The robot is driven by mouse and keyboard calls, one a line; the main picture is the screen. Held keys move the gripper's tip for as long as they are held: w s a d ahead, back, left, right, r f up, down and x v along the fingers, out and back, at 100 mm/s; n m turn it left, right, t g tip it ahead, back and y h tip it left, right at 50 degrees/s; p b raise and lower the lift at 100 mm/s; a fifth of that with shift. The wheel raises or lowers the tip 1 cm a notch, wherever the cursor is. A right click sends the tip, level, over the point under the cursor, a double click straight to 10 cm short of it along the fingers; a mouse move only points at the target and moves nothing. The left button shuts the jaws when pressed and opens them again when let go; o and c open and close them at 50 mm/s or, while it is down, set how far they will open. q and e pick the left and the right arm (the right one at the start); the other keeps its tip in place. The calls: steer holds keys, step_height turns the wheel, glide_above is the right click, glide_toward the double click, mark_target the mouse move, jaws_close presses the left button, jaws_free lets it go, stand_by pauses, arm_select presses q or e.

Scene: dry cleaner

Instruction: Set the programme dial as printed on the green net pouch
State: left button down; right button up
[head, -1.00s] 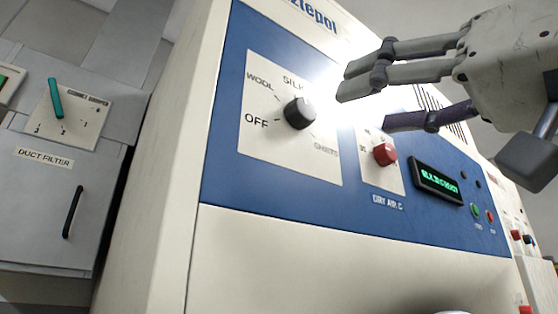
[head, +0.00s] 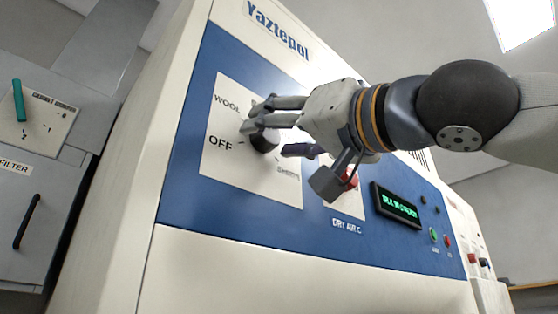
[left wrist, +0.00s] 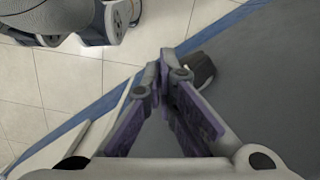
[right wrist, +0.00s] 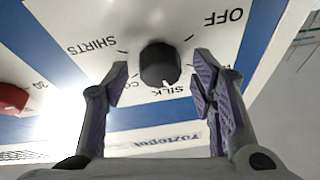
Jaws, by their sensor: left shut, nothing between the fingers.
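The black programme dial (head: 262,141) is on a white plate (head: 222,165) of the blue panel, partly covered by my right gripper (head: 266,130) in the head view. In the right wrist view the dial (right wrist: 160,64) shows whole, between and just beyond the fingertips of the right gripper (right wrist: 162,78). Its fingers are open, one on each side; contact cannot be told. A white mark on the dial's rim points towards SILK. OFF and SHIRTS also read there. My left gripper (left wrist: 165,72) is shut and empty, away from the dial. The green net pouch is not in view.
A red knob (head: 350,180) marked DRY AIR C and a lit green display (head: 397,206) sit right of the dial, below my right wrist. Small buttons (head: 433,235) lie farther right. A grey duct filter cabinet (head: 50,205) with a green lever (head: 19,100) stands at left.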

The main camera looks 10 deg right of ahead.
steer(key=c, duration=0.9)
steer(key=shift+c, duration=0.2)
